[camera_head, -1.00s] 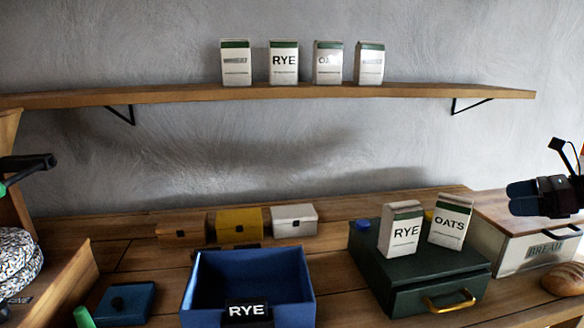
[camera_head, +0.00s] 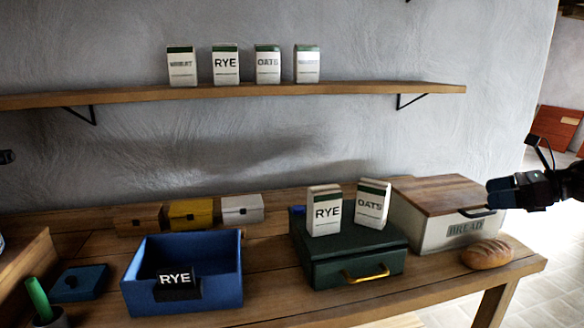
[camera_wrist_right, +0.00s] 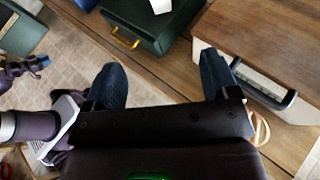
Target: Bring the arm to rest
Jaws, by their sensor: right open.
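My right gripper (camera_head: 496,193), with dark blue fingers, is at the right of the head view, in front of the right end of the bread box (camera_head: 436,235). In the right wrist view its two fingers (camera_wrist_right: 163,82) stand wide apart with nothing between them. The bread box handle (camera_wrist_right: 268,97) shows to the right of the fingers, apart from them. A dark arm end with bluish tips (camera_wrist_right: 35,66), probably my left gripper, hangs over the floor at the left of the wrist view; its jaws are unclear. Only a small dark piece shows at the head view's left edge.
A green case (camera_head: 345,262) carries RYE and OATS cartons. A bread loaf (camera_head: 486,254) lies near the worktop's right end. An open blue box (camera_head: 185,300) stands left of the case. A shelf (camera_head: 240,93) holds several cartons. Tiled floor (camera_head: 530,285) is clear at right.

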